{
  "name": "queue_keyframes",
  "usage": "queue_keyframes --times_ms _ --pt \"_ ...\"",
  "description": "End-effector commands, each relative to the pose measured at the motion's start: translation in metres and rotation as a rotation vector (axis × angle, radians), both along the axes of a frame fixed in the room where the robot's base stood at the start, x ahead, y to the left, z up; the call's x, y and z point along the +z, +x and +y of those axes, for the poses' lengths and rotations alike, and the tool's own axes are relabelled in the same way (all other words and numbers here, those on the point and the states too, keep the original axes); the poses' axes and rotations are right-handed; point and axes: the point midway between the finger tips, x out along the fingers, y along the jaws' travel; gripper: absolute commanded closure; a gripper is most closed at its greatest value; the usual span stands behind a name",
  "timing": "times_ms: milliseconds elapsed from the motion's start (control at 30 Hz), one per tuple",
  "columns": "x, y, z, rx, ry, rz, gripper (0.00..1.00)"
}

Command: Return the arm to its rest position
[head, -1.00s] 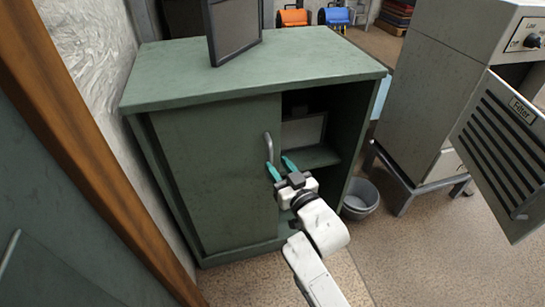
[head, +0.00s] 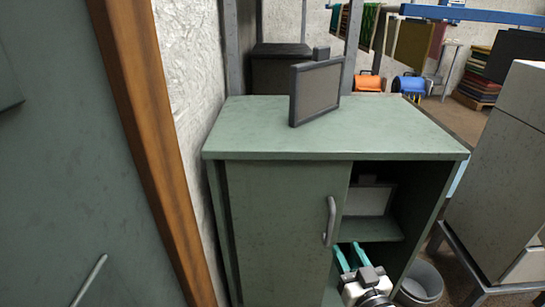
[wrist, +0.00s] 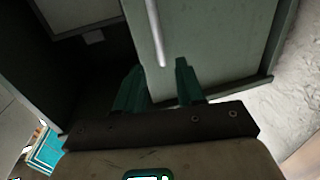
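My gripper (head: 350,257) is at the lower middle of the head view, in front of the green cabinet (head: 270,143). Its two teal fingers stand apart with nothing between them. The wrist view shows the fingers (wrist: 160,85) spread, near the cabinet's sliding door (wrist: 215,40) and its handle (wrist: 156,32). The door covers the cabinet's left part. The right part is open and shows a shelf (head: 375,229) with a framed panel (head: 368,200) inside. I cannot tell whether the gripper touches the door.
A dark-framed panel (head: 316,91) stands on the cabinet top. A grey bucket (head: 422,281) is on the floor at the right, beside a grey machine (head: 495,180) on a metal stand. A brown wooden post (head: 150,140) and a rough white wall (head: 192,110) are at the left.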

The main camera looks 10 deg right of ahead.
Motion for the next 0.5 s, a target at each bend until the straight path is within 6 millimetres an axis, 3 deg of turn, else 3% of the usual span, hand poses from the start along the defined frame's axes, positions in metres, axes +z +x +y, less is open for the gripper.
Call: queue_keyframes --times_ms 133,267,500 --pt "-0.010 -0.005 -0.004 -0.016 0.002 0.053 0.62" --pt "-0.038 -0.025 -0.013 -0.057 0.012 0.220 0.62" --pt "-0.103 -0.098 -0.021 -0.106 0.038 0.659 0.62"
